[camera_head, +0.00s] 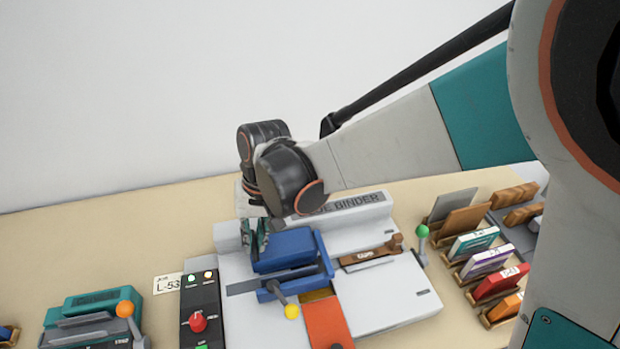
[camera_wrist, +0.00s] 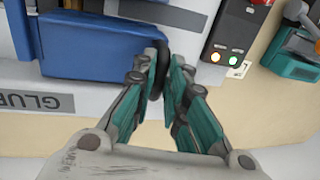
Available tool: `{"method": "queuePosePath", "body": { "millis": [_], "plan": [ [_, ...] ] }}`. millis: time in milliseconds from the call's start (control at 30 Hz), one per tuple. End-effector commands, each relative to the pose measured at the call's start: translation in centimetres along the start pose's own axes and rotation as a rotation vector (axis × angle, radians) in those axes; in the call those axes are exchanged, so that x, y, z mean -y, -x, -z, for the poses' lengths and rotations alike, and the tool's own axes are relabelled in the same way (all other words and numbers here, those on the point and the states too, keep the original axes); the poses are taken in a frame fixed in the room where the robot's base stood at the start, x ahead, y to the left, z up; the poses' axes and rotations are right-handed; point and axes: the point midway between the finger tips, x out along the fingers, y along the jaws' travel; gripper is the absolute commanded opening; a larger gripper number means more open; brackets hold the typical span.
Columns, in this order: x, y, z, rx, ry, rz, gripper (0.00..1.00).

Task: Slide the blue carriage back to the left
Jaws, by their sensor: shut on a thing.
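The blue carriage (camera_head: 287,250) sits on the pale bed of the binder machine (camera_head: 370,300), over the left half of the bed. In the wrist view the carriage (camera_wrist: 95,47) fills the upper left. A black handle (camera_wrist: 160,62) stands at its end. My gripper (camera_head: 256,238) is at the carriage's back left corner. In the wrist view my gripper (camera_wrist: 163,72) has its teal fingers on either side of the black handle, shut on it. The fingertips partly hide the handle.
A lever with a yellow knob (camera_head: 291,311) sticks out in front of the carriage. A control box with a red knob (camera_head: 198,322) stands left of the bed. A brown clamp (camera_head: 370,255) and a green-knobbed lever (camera_head: 422,232) are right. Racks of books (camera_head: 487,260) stand farther right.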

Motion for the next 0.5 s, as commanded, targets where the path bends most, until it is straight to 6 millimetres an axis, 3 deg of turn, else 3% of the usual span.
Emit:
{"method": "queuePosePath", "body": {
  "millis": [33, 200, 500],
  "plan": [
    [1.6, -0.3, -0.2, 0.001, 0.007, 0.000, 0.00],
    [5.1, -1.0, -0.2, 0.000, 0.005, 0.000, 0.00],
    [8.0, -1.5, -0.1, 0.001, 0.002, 0.001, 0.00]
  ]
}}
